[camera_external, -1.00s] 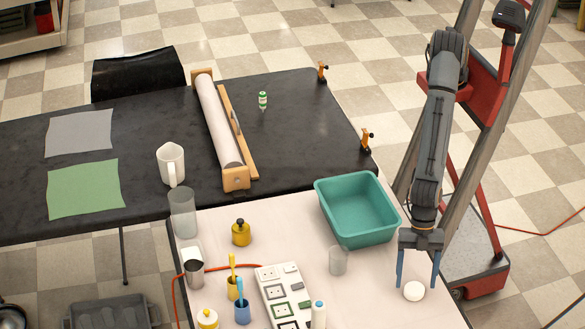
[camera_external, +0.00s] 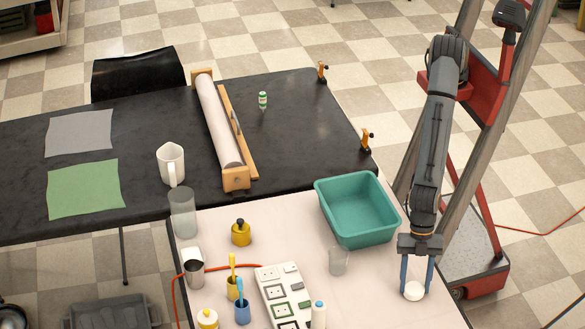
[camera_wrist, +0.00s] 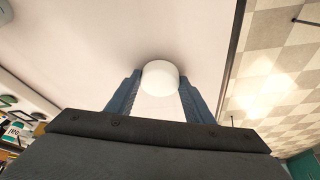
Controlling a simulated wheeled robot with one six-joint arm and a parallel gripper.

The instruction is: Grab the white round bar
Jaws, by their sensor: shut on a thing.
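The white round bar (camera_external: 414,291) is at the right end of the pale table, near its edge. My gripper (camera_external: 416,291) points down at it, with one blue finger on each side. In the wrist view the bar (camera_wrist: 160,76) sits between the two fingertips of my gripper (camera_wrist: 160,88), and both fingers press its sides. The gripper is shut on the bar. The bar appears to be at table height; I cannot tell whether it touches the tabletop.
A teal bin (camera_external: 358,209) stands behind and left of my gripper. A clear glass (camera_external: 339,261) stands in front of the bin. The tabletop (camera_external: 370,290) between the glass and my gripper is clear.

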